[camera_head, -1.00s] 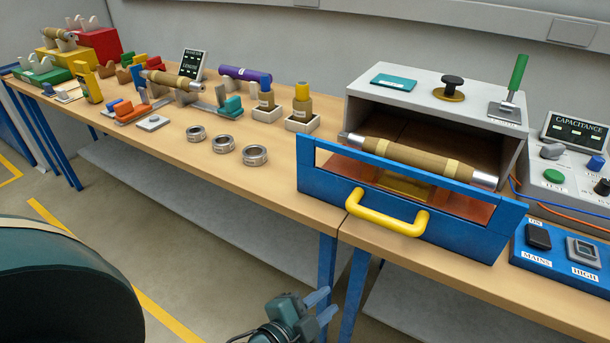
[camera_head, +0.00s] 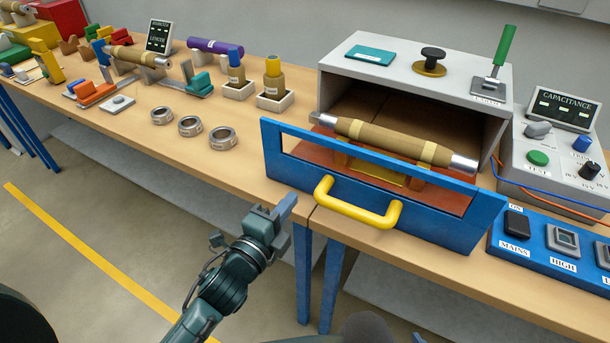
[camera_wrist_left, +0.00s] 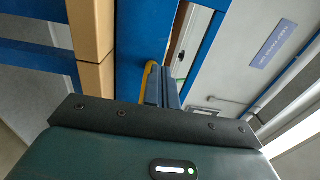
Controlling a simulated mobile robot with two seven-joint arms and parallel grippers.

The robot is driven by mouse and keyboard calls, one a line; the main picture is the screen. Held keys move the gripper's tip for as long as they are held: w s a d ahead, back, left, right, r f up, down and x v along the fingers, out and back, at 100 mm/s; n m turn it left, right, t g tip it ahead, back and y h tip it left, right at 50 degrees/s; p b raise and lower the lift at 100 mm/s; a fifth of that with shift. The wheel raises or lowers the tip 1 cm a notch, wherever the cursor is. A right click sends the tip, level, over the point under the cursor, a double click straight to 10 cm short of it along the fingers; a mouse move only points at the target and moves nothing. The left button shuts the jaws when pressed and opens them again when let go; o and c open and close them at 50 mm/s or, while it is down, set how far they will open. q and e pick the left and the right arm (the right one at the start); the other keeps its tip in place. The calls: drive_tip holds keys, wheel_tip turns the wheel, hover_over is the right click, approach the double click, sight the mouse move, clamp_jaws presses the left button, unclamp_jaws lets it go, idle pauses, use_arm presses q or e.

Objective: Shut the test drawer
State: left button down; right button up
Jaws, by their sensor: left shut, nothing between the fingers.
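The test drawer (camera_head: 290,160) is a blue-framed tray with a yellow handle (camera_head: 350,214), pulled out of the grey test box (camera_head: 345,84). A brown bushing with silver ends (camera_head: 390,139) lies across supports in the drawer. My left gripper (camera_head: 287,207) is shut and empty, in front of and left of the handle in the head view, apart from it there. In the left wrist view its closed fingers (camera_wrist_left: 162,90) overlap the yellow handle (camera_wrist_left: 148,72); I cannot tell contact from this view. My right gripper is not in view.
The capacitance unit (camera_head: 550,160) and a blue switch panel (camera_head: 535,253) stand right of the drawer. Several metal rings (camera_head: 190,126) and bushing parts lie on the table at left. The floor in front of the table (camera_head: 110,215) is clear.

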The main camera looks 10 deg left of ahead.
sight(314, 171)
use_arm(q)
drive_tip(key=x, duration=0.6)
drive_tip(key=shift+w+p, duration=0.2)
drive_tip(key=shift+p, duration=0.2)
drive_tip(key=shift+w+d, duration=0.25)
drive_tip(key=shift+w, duration=0.4)
